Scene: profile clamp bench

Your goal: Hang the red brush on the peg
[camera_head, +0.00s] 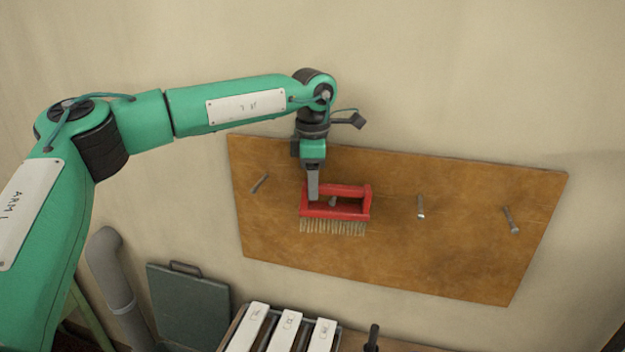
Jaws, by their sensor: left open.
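The red brush (365,205) is in front of the brown wooden board (420,260), upright, with its pale bristles (335,228) pointing down. A metal peg (333,201) shows inside the opening of its handle frame; whether the frame rests on it is unclear. My left gripper (313,196) is open and points down at the upper left of the brush, its fingers overlapping the frame in the view. I cannot tell whether they touch it. My right gripper is out of view.
Other pegs stick out of the board, one at left (260,183) and two at right (420,207), (511,220). White labelled blocks (285,330) and a black handle (372,338) are below. A grey-green panel (188,305) and a grey pipe (115,280) stand lower left.

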